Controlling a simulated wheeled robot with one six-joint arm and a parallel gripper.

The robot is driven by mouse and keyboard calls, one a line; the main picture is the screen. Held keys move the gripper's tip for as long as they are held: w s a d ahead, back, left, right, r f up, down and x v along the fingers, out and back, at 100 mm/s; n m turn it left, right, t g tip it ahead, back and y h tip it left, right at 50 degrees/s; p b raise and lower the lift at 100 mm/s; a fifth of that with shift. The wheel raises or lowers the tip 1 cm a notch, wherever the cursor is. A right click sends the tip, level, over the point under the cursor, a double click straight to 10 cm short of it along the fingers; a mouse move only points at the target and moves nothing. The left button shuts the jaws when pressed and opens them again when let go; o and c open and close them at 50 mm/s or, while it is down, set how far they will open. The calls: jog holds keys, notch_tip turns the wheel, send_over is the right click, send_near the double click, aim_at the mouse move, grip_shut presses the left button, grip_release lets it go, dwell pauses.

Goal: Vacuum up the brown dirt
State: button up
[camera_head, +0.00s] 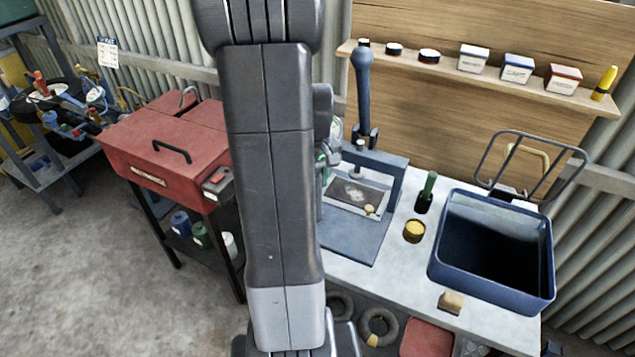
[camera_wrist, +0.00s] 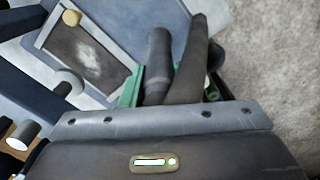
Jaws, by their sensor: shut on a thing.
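My gripper (camera_wrist: 172,90), with green fingers, is shut on a dark grey tool (camera_wrist: 158,62) in the wrist view. The tool has a round tube and a curved part; it looks like a hand vacuum, but its far end is hidden. In the head view my arm hides most of the gripper and tool. A dark plate (camera_head: 352,194) with a pale, whitish patch lies in the blue frame (camera_head: 352,238) on the bench. The plate also shows in the wrist view (camera_wrist: 75,42), left of the tool and apart from it. I see no clearly brown dirt.
A blue open bin (camera_head: 545,250) stands at the bench's right. A yellow-topped tin (camera_head: 414,231), a green-handled tool (camera_head: 428,190) and a small wooden block (camera_head: 451,302) stand between. A red tool chest (camera_head: 150,150) is left; the floor (camera_head: 90,260) before it is clear.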

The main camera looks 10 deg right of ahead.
jog(key=shift+s+d+r+p, duration=0.15)
jog(key=shift+r+p, duration=0.15)
jog(key=shift+r, duration=0.3)
jog(key=shift+s+d+r+p, duration=0.1)
jog(key=shift+r+p, duration=0.2)
jog(key=shift+r, duration=0.25)
jog(key=shift+w+a+r+p, duration=0.15)
jog(key=shift+r+p, duration=0.4)
jog(key=shift+r, duration=0.15)
jog(key=shift+r+p, duration=1)
jog(key=shift+r, duration=0.35)
